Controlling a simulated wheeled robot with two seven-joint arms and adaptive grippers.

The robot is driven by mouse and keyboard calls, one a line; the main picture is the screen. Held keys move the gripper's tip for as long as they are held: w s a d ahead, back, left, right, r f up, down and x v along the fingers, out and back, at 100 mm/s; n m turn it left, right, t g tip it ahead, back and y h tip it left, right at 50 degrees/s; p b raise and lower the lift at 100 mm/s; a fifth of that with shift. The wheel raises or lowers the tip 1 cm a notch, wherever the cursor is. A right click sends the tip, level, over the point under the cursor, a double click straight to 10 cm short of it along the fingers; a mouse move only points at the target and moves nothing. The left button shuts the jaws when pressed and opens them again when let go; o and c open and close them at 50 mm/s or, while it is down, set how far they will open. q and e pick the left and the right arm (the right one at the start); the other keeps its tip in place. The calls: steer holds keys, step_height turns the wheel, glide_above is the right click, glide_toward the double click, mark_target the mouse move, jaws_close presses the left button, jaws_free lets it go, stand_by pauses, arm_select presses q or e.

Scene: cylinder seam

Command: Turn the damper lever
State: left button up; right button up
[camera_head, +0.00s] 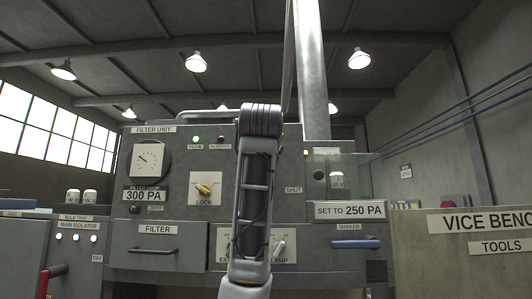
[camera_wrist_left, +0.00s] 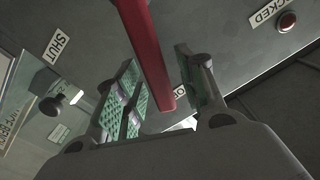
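The damper lever (camera_wrist_left: 147,52) is a long red bar in the left wrist view. It comes down from the top edge, and its near end lies between the two fingers of my left gripper (camera_wrist_left: 163,90). The fingers are apart, with green ribbed pads; a gap shows on the right side of the bar. Whether the left pad touches the bar I cannot tell. In the head view my raised arm stands in the middle and hides the lever and the gripper. The SHUT label (camera_head: 294,190) shows right of the arm. My right gripper is in neither view.
A clear cover (camera_head: 335,170) and a blue shaker handle (camera_head: 355,244) are on the right. A black knob (camera_wrist_left: 53,103) stands out beside the gripper.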

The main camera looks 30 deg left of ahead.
arm_select(q)
steer(key=v, duration=1.2)
steer(key=shift+w+f, duration=0.1)
steer(key=shift+f, duration=0.05)
stand_by(0.6)
